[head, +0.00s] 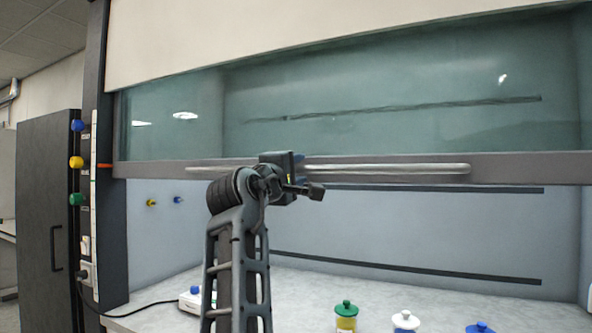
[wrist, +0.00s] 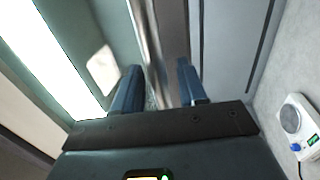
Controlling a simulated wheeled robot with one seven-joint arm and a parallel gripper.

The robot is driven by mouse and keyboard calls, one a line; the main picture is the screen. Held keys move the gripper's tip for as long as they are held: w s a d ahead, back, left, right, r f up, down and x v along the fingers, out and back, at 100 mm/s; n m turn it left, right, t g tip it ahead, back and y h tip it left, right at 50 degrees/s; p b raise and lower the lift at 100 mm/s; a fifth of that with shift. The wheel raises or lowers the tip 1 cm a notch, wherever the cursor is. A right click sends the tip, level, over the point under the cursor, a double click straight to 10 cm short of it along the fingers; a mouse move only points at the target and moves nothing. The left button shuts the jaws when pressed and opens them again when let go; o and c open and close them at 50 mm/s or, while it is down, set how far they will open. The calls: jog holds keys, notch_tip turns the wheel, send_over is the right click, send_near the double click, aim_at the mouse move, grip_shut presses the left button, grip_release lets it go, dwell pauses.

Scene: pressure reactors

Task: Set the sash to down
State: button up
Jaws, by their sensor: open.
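The sash (head: 400,115) is a greenish glass pane with a grey bottom rail (head: 530,170). It stands partly raised, with an open gap beneath the rail. A pale horizontal handle bar (head: 400,168) runs along the rail and passes behind my gripper (head: 288,172) in the head view. In the wrist view, my gripper (wrist: 160,80) is open, with one blue-grey finger on each side of the handle bar (wrist: 152,45). I cannot tell whether either finger touches it. The fingertips are hidden in the head view.
A white device (wrist: 298,125) sits on the worktop (head: 160,318) inside the hood. Bottles with green (head: 346,308), white (head: 405,318) and blue (head: 480,327) caps stand at the front. Coloured knobs (head: 76,162) line the left post. An orange marker (head: 105,166) is level with the rail.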

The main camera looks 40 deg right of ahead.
grip_shut()
jog(key=shift+f, duration=0.2)
dwell(0.3)
notch_tip(320, 180, down, 46)
jog(key=b, duration=2.2)
jog(key=shift+r, duration=0.25)
jog(key=shift+f, duration=0.15)
jog(key=shift+c, duration=1.2)
grip_release()
jog(key=shift+o, duration=1.2)
jog(key=shift+a, duration=0.1)
